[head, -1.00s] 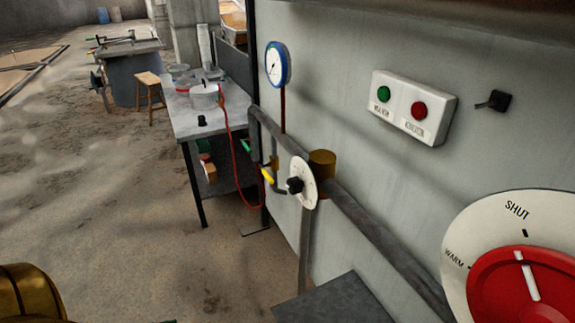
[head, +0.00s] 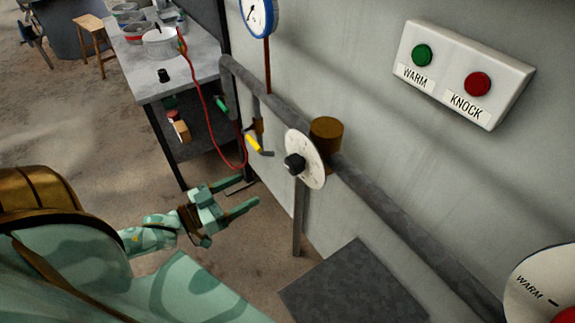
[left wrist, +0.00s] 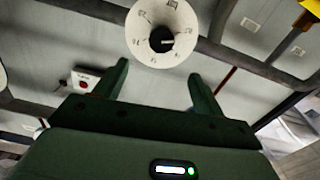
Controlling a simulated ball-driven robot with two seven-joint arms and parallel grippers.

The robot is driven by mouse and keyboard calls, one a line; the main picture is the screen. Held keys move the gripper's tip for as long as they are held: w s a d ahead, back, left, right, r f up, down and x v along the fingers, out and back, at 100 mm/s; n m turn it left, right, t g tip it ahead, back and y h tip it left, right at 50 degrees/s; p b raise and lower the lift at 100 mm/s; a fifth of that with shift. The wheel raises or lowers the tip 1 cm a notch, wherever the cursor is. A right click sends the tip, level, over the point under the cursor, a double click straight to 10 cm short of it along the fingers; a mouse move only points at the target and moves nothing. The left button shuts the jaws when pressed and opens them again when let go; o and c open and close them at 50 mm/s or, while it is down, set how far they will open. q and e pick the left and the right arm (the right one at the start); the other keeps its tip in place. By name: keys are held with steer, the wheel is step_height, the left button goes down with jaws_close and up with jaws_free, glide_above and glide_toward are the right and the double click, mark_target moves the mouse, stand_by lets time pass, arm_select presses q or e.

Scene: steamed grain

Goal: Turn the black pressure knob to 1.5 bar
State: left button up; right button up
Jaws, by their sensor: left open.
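The black pressure knob (head: 294,163) sits at the centre of a white round dial plate (head: 316,166) on the pipe along the grey wall. It also shows in the left wrist view (left wrist: 162,40), at the top middle, beyond my fingertips; the marks on its plate are too small to read. My left gripper (head: 250,191) is open and empty, below and to the left of the knob and apart from it. Its two fingers also show in the left wrist view (left wrist: 157,80). A round blue-rimmed gauge (head: 257,15) is cut by the top edge. My right gripper is out of view.
A grey pipe (head: 390,205) runs along the wall. A yellow-handled valve (head: 253,142) is left of the dial. A white box (head: 448,62) has green and red buttons. A grey slab (head: 352,285) lies below. A table (head: 140,78) and hanging red cable (head: 205,118) are at left.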

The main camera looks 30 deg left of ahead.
mark_target(289, 167)
arm_select(q)
steer(key=x, duration=1.3)
steer(key=shift+w, duration=0.4)
steer(key=c, duration=1)
